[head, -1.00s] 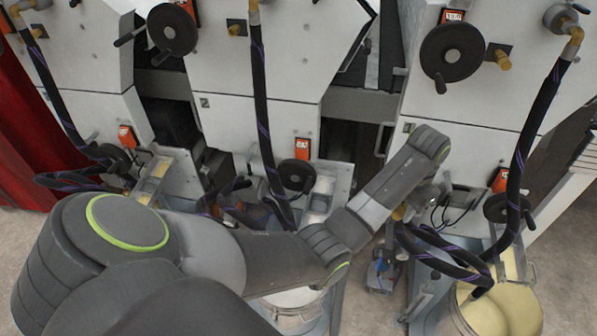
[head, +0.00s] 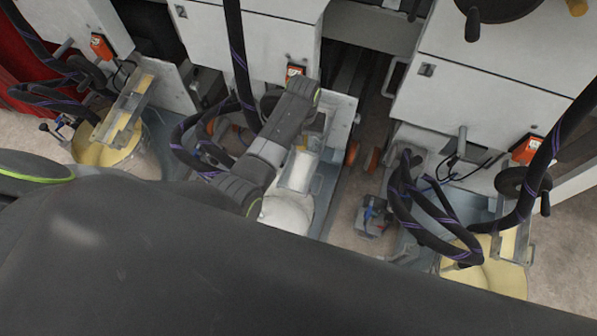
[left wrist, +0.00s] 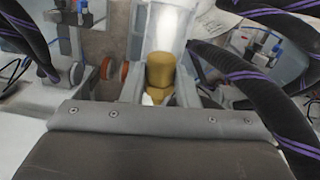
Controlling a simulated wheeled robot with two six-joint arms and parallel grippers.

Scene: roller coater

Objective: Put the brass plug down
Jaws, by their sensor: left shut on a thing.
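Beyond the plug in the left wrist view is a bright, pale metal trough; I cannot tell whether the plug touches anything there. My right gripper is not in view.
A white pail (head: 287,212) stands below the middle unit. Yellow pails stand at left (head: 88,152) and right (head: 490,275). Black hoses with purple stripes (head: 240,60) hang close to the arm.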

